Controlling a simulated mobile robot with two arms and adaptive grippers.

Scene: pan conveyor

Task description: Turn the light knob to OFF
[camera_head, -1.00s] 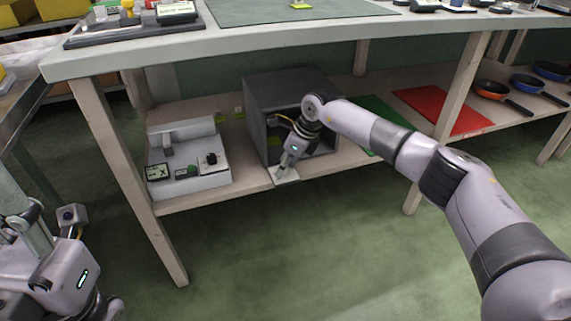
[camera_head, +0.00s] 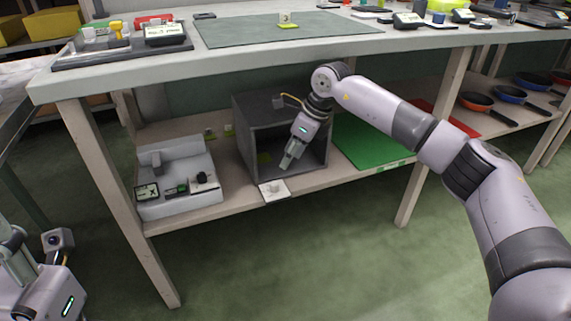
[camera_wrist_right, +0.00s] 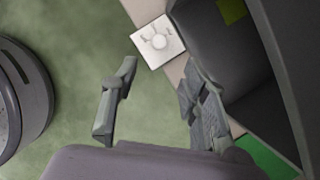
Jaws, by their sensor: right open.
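A white square plate with a small pale round knob (camera_wrist_right: 160,42) and grey markings shows in the right wrist view. It also lies at the shelf's front edge in the head view (camera_head: 272,190), in front of the dark open box (camera_head: 262,108). I take it to be the light knob; its setting is too small to read. My right gripper (camera_head: 286,164) points down just above and right of the plate, apart from it. In the right wrist view its two fingers (camera_wrist_right: 158,100) are spread with nothing between them. My left arm shows at the lower left, its fingertips out of frame.
A white panel unit (camera_head: 180,205) with small displays and a black knob stands left on the shelf. A green mat (camera_head: 365,145), a red mat (camera_head: 470,125) and several pans lie to the right. The tabletop (camera_head: 230,60) overhangs the shelf; its legs stand at either side.

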